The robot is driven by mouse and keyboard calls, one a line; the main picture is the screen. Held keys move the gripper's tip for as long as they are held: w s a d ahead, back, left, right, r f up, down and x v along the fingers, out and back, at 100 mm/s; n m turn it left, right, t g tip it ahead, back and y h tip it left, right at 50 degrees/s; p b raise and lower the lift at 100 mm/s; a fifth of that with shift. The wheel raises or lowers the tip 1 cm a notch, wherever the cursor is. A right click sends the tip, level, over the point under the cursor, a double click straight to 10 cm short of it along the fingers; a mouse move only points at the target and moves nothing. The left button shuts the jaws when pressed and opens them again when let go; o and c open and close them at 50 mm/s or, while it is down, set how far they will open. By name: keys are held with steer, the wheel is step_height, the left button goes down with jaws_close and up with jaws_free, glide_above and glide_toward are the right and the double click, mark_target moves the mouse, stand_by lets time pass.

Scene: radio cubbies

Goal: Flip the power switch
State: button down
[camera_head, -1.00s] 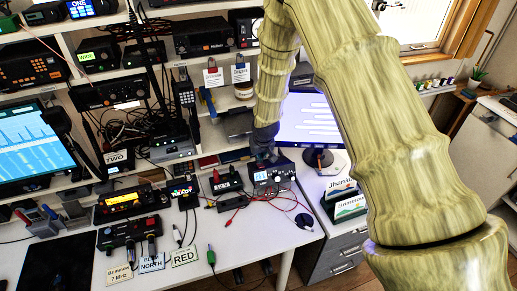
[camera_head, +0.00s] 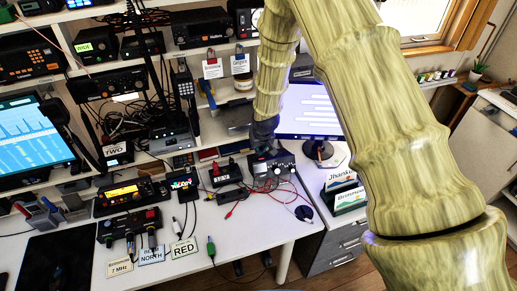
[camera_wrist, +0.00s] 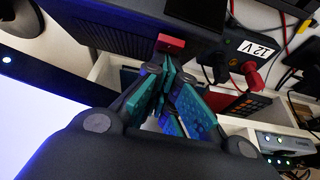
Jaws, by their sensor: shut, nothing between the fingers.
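The black power supply (camera_head: 284,166) stands on the white desk, with round knobs on its front and red leads beside it. In the wrist view, a dark box (camera_wrist: 120,25) fills the top, with a red rocker-like part (camera_wrist: 171,43) at its edge, perhaps the power switch. My gripper (camera_wrist: 166,80) is shut and empty, its teal fingertips just below that red part; I cannot tell whether they touch it. In the head view, my gripper (camera_head: 263,147) is at the rear of the supply and hides part of its top.
A small box labelled 12 V (camera_wrist: 250,47) with red terminals sits close beside the fingers. A monitor (camera_head: 309,112) stands behind right. Shelves of radios are behind left; radios and cables crowd the desk's left. The front right desk is fairly clear.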

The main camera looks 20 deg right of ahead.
mark_target(261, 158)
steer(key=shift+s+r, duration=0.25)
steer(key=shift+s, duration=0.55)
steer(key=r, duration=0.1)
steer(key=w+r+p, duration=0.1)
steer(key=r, duration=0.2)
steer(key=shift+w+d+r+p, duration=0.1)
steer(key=shift+w+r+p, duration=0.15)
steer(key=shift+p, duration=0.15)
steer(key=b+v, duration=0.3)
steer(key=v, duration=0.6)
steer(key=shift+b, duration=0.3)
